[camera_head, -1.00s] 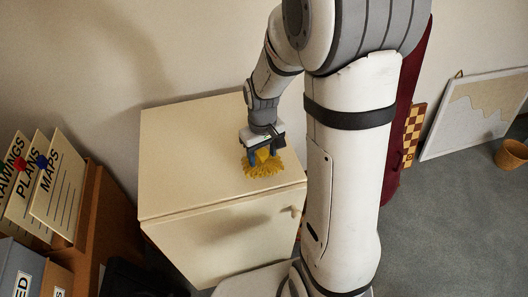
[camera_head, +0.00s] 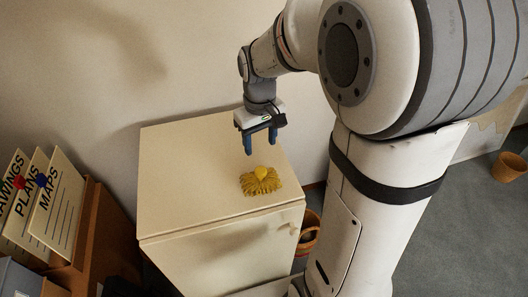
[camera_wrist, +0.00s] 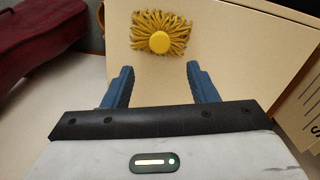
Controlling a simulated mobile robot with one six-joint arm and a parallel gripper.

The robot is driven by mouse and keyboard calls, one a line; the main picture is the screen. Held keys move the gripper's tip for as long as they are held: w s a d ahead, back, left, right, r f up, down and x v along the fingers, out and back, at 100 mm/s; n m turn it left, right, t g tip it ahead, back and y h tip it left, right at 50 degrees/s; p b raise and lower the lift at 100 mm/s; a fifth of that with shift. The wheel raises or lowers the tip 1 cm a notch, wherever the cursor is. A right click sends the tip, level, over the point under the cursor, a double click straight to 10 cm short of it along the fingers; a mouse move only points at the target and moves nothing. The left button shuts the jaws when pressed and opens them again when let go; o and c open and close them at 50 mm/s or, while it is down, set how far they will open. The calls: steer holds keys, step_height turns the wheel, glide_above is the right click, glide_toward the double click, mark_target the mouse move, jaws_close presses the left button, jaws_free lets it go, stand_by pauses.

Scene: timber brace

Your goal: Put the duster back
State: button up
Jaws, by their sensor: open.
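The yellow duster (camera_head: 261,180) lies on top of the cream cabinet (camera_head: 185,190), near its front right edge, with its round yellow knob up. It also shows in the wrist view (camera_wrist: 160,42), ahead of the fingertips and between their lines. My gripper (camera_head: 261,146) is open and empty, raised above the cabinet top and behind the duster in the head view. Its two blue fingers (camera_wrist: 160,76) stand apart in the wrist view and do not touch the duster.
A brown shelf unit (camera_head: 100,225) with upright cards marked "PLANS" and "MAPS" (camera_head: 58,205) stands left of the cabinet. A brown basket (camera_head: 308,232) is on the floor to the right, and another pot (camera_head: 508,167) is at far right. The rest of the cabinet top is clear.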

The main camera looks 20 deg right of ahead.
steer(key=s+r+m+t, duration=0.2)
steer(key=s+r+m, duration=0.1)
steer(key=s, duration=1)
steer(key=shift+s+d, duration=0.2)
steer(key=shift+s, duration=0.2)
